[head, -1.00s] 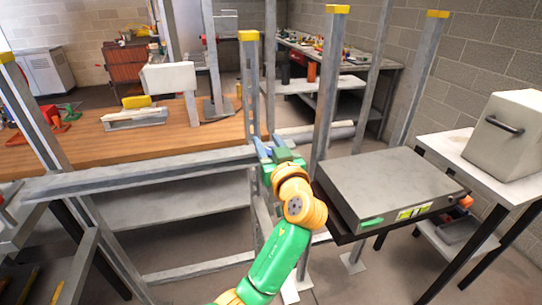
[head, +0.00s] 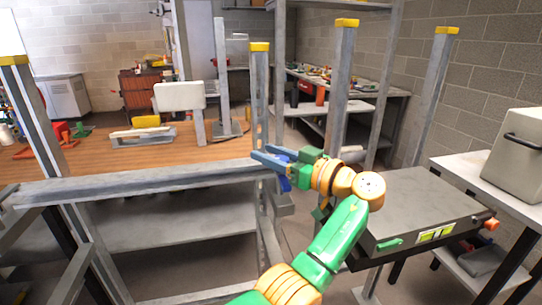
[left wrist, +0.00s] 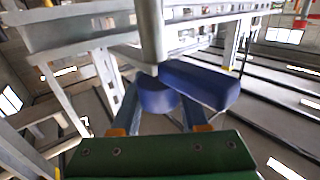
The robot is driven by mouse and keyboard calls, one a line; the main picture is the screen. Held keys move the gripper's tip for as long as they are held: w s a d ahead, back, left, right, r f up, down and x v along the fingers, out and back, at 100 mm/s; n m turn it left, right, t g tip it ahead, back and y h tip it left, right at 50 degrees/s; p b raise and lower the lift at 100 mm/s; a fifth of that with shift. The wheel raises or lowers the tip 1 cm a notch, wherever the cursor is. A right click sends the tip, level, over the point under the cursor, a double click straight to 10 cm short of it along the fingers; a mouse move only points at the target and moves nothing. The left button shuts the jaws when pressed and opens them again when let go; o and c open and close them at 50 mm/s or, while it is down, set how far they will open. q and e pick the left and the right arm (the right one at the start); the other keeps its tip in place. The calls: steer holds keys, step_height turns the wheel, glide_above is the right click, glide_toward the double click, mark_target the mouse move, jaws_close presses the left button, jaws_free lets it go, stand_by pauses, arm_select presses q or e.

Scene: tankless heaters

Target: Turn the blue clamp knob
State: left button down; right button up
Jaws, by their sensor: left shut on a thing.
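The blue clamp knob (left wrist: 200,85) shows in the left wrist view as a dark blue rounded hub with a thick bar reaching right, below a grey post. My left gripper (left wrist: 160,104) has its two blue-grey fingers on either side of the hub and is shut on the knob. In the head view my left gripper (head: 270,158) is at the right end of the grey frame's horizontal rail, its green body tilted and its fingers pointing left. Blue parts there overlap, so knob and fingers are hard to separate. My right gripper is not in view.
The grey metal frame rail (head: 140,183) runs left of my gripper, with upright yellow-capped posts (head: 345,70) close by. A flat grey box (head: 420,205) is under and right of my arm. A wooden bench (head: 100,155) stands behind the rail.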

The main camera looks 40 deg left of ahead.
mark_target(287, 161)
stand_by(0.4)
arm_select(q)
steer(key=shift+c, duration=2.1)
jaws_free()
steer(key=shift+a, duration=0.1)
steer(key=d, duration=0.2)
steer(key=d+b, duration=0.1)
steer(key=d, duration=0.4)
steer(key=shift+s+d+b, duration=0.15)
steer(key=shift+s+b, duration=0.15)
